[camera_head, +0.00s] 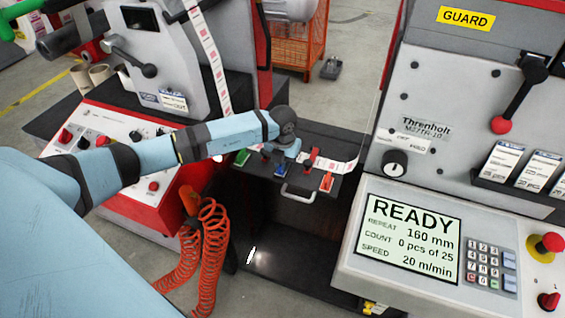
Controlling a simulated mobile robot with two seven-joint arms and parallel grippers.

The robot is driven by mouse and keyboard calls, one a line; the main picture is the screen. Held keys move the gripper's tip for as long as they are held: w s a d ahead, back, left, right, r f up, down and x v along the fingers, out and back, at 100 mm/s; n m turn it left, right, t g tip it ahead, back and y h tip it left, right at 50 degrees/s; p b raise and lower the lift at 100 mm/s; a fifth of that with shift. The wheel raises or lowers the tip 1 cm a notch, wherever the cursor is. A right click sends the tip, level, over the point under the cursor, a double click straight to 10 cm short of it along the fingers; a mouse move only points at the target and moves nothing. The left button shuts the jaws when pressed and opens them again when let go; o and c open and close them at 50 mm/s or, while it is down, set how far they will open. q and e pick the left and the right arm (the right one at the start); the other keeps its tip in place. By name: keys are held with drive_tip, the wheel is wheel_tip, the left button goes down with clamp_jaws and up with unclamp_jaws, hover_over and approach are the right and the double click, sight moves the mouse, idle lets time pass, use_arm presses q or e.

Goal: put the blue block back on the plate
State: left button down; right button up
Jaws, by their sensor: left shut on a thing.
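The blue block (282,170) shows at the front of the dark plate (262,171), directly below my left gripper (284,160). My left arm comes in from the left and its wrist is bent down over the plate. The left gripper is shut on the blue block; its fingers are small and partly hidden by the wrist. I cannot tell whether the block touches the plate. My right gripper is not in view.
A green block (242,157), a red piece (308,161) and an orange block (327,182) are on the plate around the gripper. A metal handle (297,195) juts out in front. Machine panels flank both sides.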

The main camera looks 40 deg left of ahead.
use_arm(q)
drive_tip(key=shift+f, duration=0.4)
drive_tip(key=c, duration=1.2)
unclamp_jaws()
drive_tip(key=shift+o, duration=0.2)
wheel_tip(320, 180, up, 14)
drive_tip(key=shift+f, duration=0.15)
